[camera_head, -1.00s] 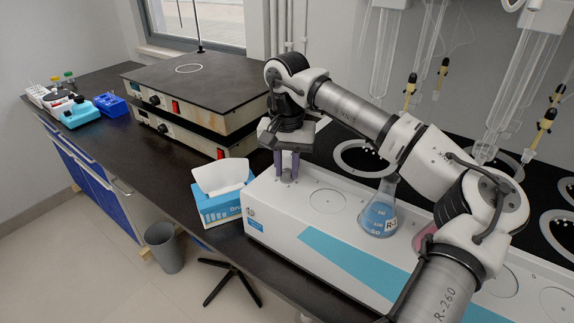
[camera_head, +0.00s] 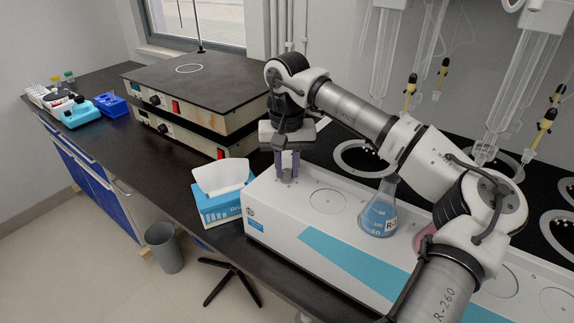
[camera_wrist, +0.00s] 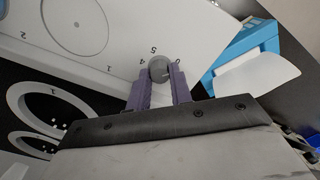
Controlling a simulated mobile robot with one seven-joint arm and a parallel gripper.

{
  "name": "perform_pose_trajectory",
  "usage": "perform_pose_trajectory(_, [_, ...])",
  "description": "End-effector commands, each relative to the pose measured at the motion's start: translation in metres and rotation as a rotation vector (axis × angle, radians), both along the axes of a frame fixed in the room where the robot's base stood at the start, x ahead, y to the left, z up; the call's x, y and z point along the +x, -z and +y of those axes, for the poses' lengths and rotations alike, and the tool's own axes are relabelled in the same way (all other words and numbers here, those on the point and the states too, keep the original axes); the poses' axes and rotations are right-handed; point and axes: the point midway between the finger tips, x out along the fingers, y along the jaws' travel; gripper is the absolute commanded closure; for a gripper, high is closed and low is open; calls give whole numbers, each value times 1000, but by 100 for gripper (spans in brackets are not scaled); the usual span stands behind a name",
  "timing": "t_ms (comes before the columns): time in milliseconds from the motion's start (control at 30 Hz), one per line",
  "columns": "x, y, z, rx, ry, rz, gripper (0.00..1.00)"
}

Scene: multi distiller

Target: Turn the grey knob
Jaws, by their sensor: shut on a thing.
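The grey knob (camera_wrist: 159,70) sits on the top of the white distiller (camera_head: 262,204), near its left end. In the wrist view it lies between my two purple fingers, with printed digits such as 4 and 5 beside it. My gripper (camera_head: 287,172) points down over the knob and is shut on it; the gripper also shows in the wrist view (camera_wrist: 160,82). In the head view only a small part of the knob shows between the fingertips.
A tissue box (camera_head: 222,205) stands close to the distiller's left end. A flask with blue liquid (camera_head: 378,217) stands on the distiller to the right. Stacked hotplates (camera_head: 190,95) are behind at left. Glass tubes (camera_head: 510,90) hang at the back right.

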Motion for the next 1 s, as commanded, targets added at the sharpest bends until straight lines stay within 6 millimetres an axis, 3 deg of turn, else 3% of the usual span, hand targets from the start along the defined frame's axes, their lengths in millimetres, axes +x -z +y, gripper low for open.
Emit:
perform_pose_trajectory(33, [0,-1,0,1,-1,-3,75])
perform_pose_trajectory(167, [0,-1,0,1,0,-2,58])
perform_pose_trajectory(567, [1,-7,0,-2,1,-2,57])
perform_pose_trajectory(667, [1,-22,0,0,2,-4,57])
perform_pose_trajectory(1000, [1,-99,0,-1,2,-5,57])
